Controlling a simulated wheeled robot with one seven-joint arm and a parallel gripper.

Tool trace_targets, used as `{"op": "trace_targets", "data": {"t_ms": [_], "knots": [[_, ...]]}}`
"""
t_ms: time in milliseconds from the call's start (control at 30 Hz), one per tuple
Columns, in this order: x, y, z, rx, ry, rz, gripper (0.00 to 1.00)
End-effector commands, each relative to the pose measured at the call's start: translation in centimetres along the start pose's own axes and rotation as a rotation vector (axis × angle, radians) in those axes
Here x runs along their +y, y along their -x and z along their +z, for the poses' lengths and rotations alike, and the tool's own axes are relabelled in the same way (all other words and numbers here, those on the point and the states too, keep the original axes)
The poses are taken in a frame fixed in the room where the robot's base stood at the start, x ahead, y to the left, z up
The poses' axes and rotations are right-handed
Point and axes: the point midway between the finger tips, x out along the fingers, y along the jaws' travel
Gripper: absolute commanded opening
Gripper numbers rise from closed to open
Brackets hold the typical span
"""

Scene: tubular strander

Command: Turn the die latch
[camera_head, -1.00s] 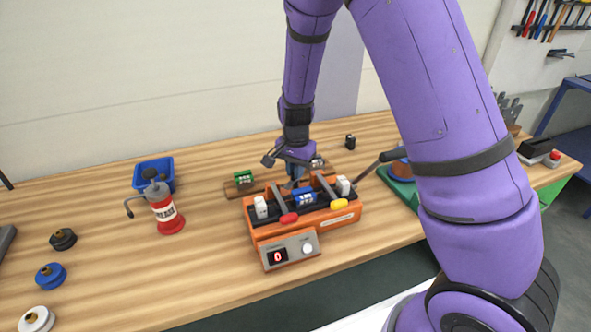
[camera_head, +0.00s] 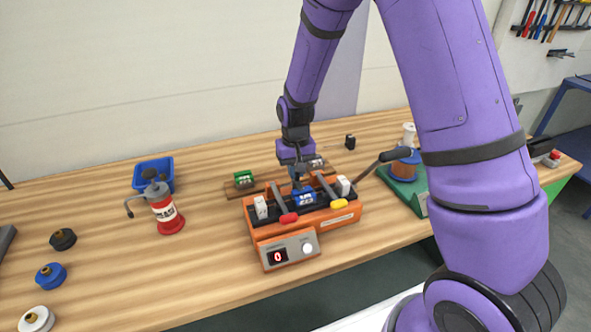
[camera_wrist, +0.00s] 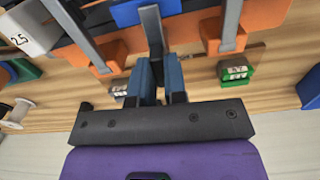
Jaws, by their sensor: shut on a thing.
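The orange machine (camera_head: 337,217) stands on the wooden bench with a blue die block (camera_head: 305,198) in its middle. In the wrist view, a grey upright lever (camera_wrist: 152,25), which looks like the die latch, stands before the blue block (camera_wrist: 128,12). My gripper (camera_head: 297,184) comes down from above behind the blue block. In the wrist view its blue fingers (camera_wrist: 158,68) are shut on the lever's end. The fingers hide the gripped part, and in the head view the latch is mostly hidden.
Two grey bars (camera_head: 278,198) flank the blue block. A black lever handle (camera_head: 393,155) rises at the machine's right. A green die (camera_head: 243,178) lies on a wooden rack behind. A red oil can (camera_head: 165,212) and blue bin (camera_head: 153,172) stand left.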

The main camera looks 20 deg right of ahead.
Motion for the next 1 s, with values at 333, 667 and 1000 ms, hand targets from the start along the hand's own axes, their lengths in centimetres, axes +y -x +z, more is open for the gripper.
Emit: {"op": "trace_targets", "data": {"t_ms": [333, 667, 1000], "knots": [[0.04, 0.08, -0.11, 0.003, 0.074, 0.0, 0.0], [0.02, 0.08, -0.12, 0.004, 0.078, 0.0, 0.0], [0.0, 0.03, -0.06, 0.002, 0.077, 0.0, 0.38]]}}
